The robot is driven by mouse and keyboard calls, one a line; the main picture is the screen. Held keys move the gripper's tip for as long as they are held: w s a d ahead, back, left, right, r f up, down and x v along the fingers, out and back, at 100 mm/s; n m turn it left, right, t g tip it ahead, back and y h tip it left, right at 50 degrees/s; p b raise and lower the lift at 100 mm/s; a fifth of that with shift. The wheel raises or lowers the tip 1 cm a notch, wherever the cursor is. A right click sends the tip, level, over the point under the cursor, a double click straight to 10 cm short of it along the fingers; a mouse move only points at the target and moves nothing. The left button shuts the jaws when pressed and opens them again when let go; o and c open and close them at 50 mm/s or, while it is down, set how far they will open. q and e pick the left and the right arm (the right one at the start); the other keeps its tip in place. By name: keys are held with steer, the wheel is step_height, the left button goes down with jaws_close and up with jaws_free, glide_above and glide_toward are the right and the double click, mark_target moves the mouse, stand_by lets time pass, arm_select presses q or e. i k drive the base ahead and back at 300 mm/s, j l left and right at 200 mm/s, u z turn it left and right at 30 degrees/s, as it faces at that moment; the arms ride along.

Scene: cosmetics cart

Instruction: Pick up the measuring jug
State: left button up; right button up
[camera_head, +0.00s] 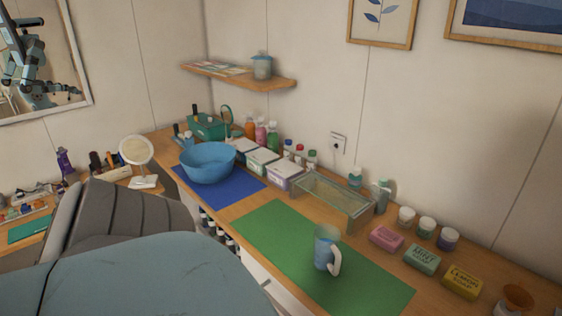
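The measuring jug (324,252) is a translucent blue, upright jug with a pale handle on its right side. It stands on the green mat (275,243) on the long wooden counter, with nothing touching it. Neither of my grippers shows near the counter, so I cannot see their state. A mirror (38,60) at the upper left reflects robot arm parts, too small to read as open or shut.
A blue bowl (207,163) stands on a blue mat (222,187) left of the jug. The green mat around the jug is clear.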

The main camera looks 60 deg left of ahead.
mark_target(327, 256)
steer(key=u, duration=1.6)
steer(key=i+j+z, duration=0.25)
steer(key=j, duration=0.8)
steer(key=j+z, duration=0.25)
steer(key=j, duration=0.75)
